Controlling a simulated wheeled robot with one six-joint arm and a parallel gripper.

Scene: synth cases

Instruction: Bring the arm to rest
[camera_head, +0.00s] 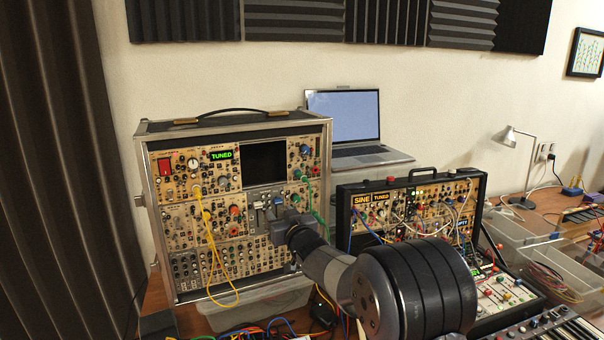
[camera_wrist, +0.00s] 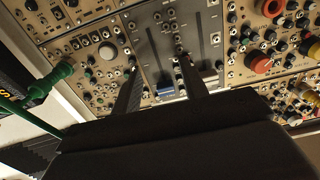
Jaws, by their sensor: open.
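My arm reaches from the lower right of the head view toward the tall synth case (camera_head: 233,125). My gripper (camera_head: 272,210) is at the right part of its panel, in front of a grey module. In the wrist view my gripper (camera_wrist: 158,64) has its two dark fingers apart with nothing held between them. The grey slider module (camera_wrist: 160,40) lies behind the fingertips, with a small blue part low between the fingers. I cannot tell whether the fingertips touch the panel.
A green cable (camera_wrist: 40,90) is plugged in left of the fingers in the wrist view. A yellow cable (camera_head: 213,250) hangs down the case. A smaller black synth case (camera_head: 345,212), a laptop (camera_head: 343,118), clear bins (camera_head: 255,304) and a lamp (camera_head: 516,165) stand nearby. Loose cables lie below.

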